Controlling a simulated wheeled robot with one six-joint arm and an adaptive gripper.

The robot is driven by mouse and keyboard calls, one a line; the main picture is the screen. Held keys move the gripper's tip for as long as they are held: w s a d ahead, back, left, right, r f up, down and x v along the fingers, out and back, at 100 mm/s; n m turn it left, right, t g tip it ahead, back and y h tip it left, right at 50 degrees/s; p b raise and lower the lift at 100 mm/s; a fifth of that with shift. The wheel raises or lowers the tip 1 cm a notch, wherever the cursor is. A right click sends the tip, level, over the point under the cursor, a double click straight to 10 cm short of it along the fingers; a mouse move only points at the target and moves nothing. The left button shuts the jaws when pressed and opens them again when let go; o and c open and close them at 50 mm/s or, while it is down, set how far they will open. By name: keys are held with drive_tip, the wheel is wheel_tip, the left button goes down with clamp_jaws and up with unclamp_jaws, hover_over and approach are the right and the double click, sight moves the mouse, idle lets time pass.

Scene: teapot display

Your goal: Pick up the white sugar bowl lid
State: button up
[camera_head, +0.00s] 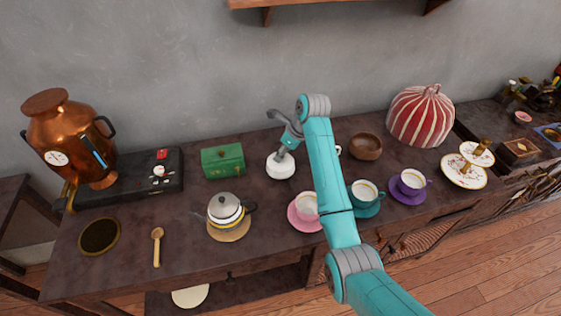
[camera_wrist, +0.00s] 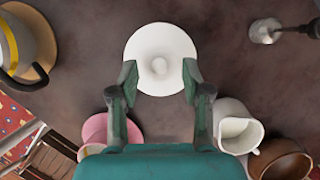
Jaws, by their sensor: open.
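The white sugar bowl lid (camera_wrist: 158,42) is a round white disc with a small knob, seen from above in the wrist view. In the head view the white sugar bowl (camera_head: 281,168) stands on the dark counter, with my gripper (camera_head: 289,142) over it, hiding part of its top. In the wrist view my gripper (camera_wrist: 160,78) is open, its two fingertips on either side of the lid's knob near the lower part of the disc. Nothing is held. The gap in height between fingertips and lid cannot be told.
A green box (camera_head: 222,161) stands left of the bowl, a teapot (camera_head: 225,209) at its front left. A pink saucer (camera_head: 297,222) with a cup is in front. A white jug (camera_wrist: 236,128) and a wooden bowl (camera_head: 365,147) are to the right. The counter just left of the bowl is bare.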

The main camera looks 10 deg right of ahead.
drive_tip(key=shift+x, duration=0.8)
drive_tip(key=shift+c, duration=0.2)
clamp_jaws()
